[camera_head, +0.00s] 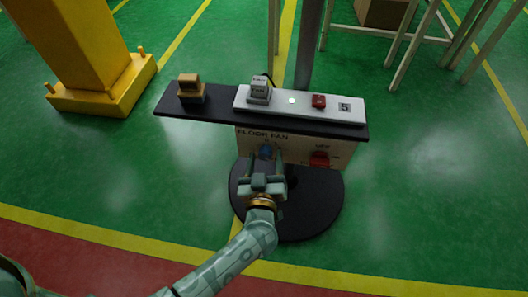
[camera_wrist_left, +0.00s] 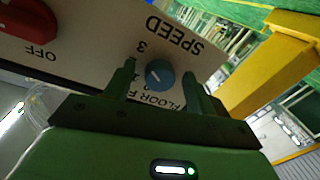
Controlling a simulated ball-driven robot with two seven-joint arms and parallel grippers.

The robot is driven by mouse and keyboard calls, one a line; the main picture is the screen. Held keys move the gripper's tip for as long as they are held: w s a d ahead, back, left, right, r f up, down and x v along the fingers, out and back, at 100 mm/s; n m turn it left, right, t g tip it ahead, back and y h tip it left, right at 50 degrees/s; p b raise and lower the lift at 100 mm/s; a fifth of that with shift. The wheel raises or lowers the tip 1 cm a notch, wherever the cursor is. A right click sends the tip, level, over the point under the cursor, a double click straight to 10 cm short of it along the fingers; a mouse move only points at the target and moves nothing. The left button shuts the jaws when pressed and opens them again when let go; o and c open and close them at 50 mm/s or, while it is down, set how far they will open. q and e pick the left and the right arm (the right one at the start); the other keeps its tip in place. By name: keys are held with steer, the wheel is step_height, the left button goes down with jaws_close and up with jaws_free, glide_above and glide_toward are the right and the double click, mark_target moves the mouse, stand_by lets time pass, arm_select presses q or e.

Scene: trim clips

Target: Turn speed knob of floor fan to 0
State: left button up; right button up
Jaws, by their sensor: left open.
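The floor fan's control box (camera_head: 300,147) has a pale front panel marked FLOOR FAN, under a dark shelf. The blue round speed knob (camera_head: 266,151) is on the left of that panel, partly hidden by my left gripper in the head view. In the left wrist view the speed knob (camera_wrist_left: 159,74) sits between my open fingers, with SPEED and a 3 printed near it. A light pointer mark shows on the knob, but I cannot tell which number it points to. My left gripper (camera_head: 264,165) is open in front of the knob; contact is not clear. My right gripper is not in view.
A red switch (camera_head: 319,159) is right of the knob; OFF is printed by the red switch (camera_wrist_left: 28,20) in the wrist view. The dark shelf (camera_head: 215,112) overhangs the panel. A round black base (camera_head: 305,220) is below. A yellow post (camera_head: 75,50) stands left.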

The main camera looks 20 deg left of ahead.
arm_select(q)
steer(key=shift+w, duration=0.1)
steer(key=c, duration=1)
